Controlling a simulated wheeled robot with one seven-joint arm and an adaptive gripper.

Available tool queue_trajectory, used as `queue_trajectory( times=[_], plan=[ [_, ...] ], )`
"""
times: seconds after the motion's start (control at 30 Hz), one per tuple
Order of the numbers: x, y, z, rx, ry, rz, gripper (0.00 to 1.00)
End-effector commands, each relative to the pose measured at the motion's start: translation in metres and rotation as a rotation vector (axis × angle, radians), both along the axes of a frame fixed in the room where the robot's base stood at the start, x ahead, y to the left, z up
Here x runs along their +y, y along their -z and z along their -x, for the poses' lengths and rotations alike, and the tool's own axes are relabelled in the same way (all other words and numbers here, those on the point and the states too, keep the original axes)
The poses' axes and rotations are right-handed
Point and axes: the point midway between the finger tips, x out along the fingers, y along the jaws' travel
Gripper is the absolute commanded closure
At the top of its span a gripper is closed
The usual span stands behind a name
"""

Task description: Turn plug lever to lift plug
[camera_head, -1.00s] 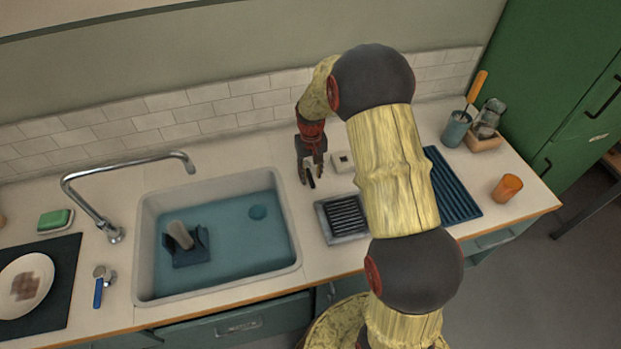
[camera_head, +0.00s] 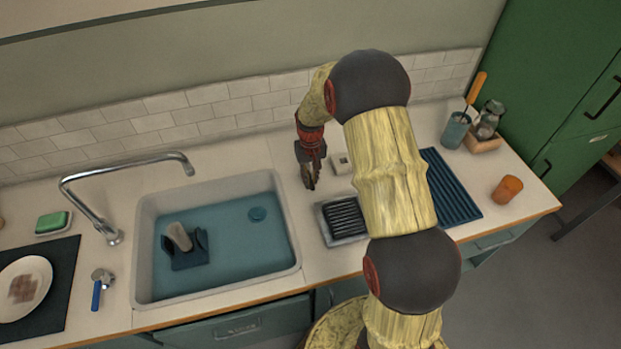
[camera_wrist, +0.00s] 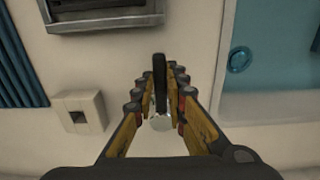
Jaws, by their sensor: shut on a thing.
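The plug lever (camera_wrist: 160,82) is a slim black bar on a round metal base (camera_wrist: 160,122), set on the counter right of the sink. My gripper (camera_head: 309,184) stands over it, pointing down. In the wrist view my gripper (camera_wrist: 159,70) has its fingers on both sides of the lever and is shut on it. The lever's far end sticks out past the fingertips. In the head view the fingers mostly hide the lever. The round blue plug (camera_head: 257,214) sits under the water in the sink (camera_head: 146,270); it also shows in the wrist view (camera_wrist: 239,59).
A metal tray with dark slats (camera_head: 345,218) and a small pale block with a square recess (camera_head: 342,163) are close to my gripper. A blue ribbed mat (camera_head: 452,190) lies further right. A dark holder (camera_head: 187,252) stands in the sink. The faucet (camera_head: 112,234) is at left.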

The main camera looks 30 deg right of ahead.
Motion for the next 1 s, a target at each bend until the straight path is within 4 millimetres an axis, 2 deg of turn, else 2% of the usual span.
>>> queue_trajectory(
  times=[0.77,1.0],
  plan=[
    [0.0004,-0.0002,-0.0001,0.0,0.005,0.0,1.0],
    [0.0057,-0.0009,-0.0012,0.001,0.071,0.0,1.0]
  ],
)
